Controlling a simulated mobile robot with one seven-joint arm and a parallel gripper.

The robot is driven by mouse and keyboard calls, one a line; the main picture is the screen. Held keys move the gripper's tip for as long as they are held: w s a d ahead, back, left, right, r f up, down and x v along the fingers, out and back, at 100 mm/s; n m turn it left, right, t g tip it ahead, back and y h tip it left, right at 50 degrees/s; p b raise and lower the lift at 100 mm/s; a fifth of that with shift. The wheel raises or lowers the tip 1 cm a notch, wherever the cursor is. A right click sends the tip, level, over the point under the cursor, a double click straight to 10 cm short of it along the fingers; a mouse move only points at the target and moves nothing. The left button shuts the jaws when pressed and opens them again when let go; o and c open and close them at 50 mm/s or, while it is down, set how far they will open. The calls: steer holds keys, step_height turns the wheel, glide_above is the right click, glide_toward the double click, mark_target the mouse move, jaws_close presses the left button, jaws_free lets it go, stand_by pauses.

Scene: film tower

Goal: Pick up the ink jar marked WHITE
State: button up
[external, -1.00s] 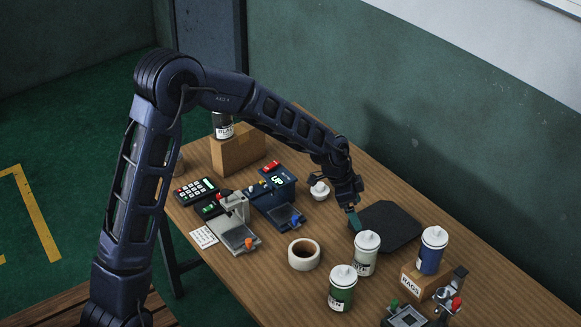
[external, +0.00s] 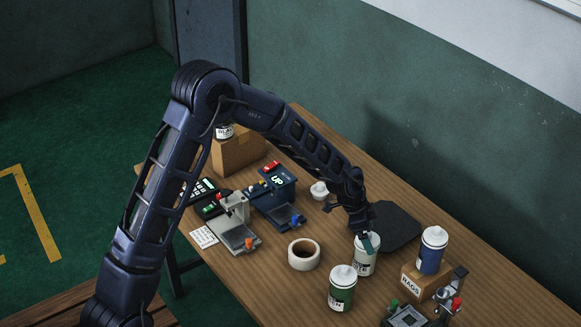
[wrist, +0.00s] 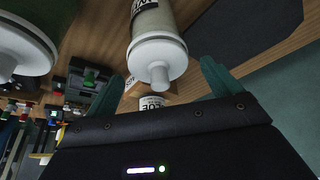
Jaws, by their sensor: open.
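The ink jar marked WHITE (external: 364,262) is a pale jar with a white knobbed lid, standing upright on the table; its label is partly readable. In the wrist view the jar (wrist: 152,22) is at the top centre, its lid knob pointing toward my gripper. My gripper (external: 367,242) is at the jar's lid in the external view, covering part of it. In the wrist view my gripper (wrist: 163,80) is open, with one teal finger on each side of the knob. I cannot tell whether the fingers touch the lid.
A green-labelled jar (external: 342,292) stands close by at front left. A blue jar (external: 432,250) stands on the RAGS box (external: 411,283) to the right. A tape roll (external: 304,255) lies left, and a dark mat (external: 398,222) lies behind the WHITE jar.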

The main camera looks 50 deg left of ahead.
steer(key=shift+w+d+f, duration=0.1)
steer(key=shift+w+f, duration=0.05)
steer(key=shift+f, duration=0.2)
steer(key=c, duration=1.7)
steer(key=shift+r, duration=0.1)
